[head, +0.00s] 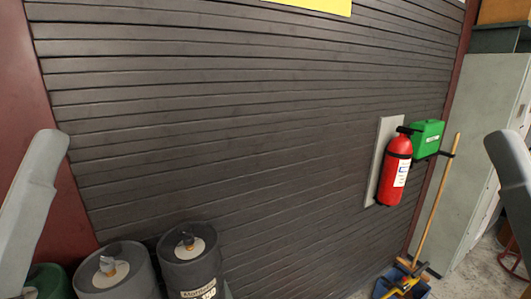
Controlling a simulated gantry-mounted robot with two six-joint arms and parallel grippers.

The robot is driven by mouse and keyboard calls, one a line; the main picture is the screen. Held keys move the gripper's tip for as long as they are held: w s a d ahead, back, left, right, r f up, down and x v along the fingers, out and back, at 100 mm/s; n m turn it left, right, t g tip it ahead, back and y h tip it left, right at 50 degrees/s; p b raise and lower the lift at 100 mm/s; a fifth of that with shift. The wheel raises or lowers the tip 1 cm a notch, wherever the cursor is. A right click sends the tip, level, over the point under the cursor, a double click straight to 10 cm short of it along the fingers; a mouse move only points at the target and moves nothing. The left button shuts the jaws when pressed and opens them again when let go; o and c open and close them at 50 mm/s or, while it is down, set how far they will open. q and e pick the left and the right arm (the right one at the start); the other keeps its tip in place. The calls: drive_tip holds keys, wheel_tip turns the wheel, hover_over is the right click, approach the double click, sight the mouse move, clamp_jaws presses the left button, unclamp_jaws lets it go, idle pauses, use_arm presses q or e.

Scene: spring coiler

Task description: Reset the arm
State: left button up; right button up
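Grey arm links of mine stand at the left edge and at the right edge of the head view. Both are upright and lean outward toward the bottom. Neither gripper shows in this view, so I cannot see whether they are open, shut or holding anything. No spring coiler is visible here.
A dark slatted wall (230,120) fills the view. Grey drums (190,262) (113,280) stand at the lower left. A red fire extinguisher (394,175) and green box (427,138) hang at right, by a wooden-handled mop (437,200), blue bucket (403,283) and grey cabinet (475,130).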

use_arm(q)
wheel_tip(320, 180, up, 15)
drive_tip(key=p, duration=1.2)
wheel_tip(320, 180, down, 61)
drive_tip(key=b, duration=6)
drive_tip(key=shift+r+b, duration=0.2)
drive_tip(key=shift+b, duration=0.15)
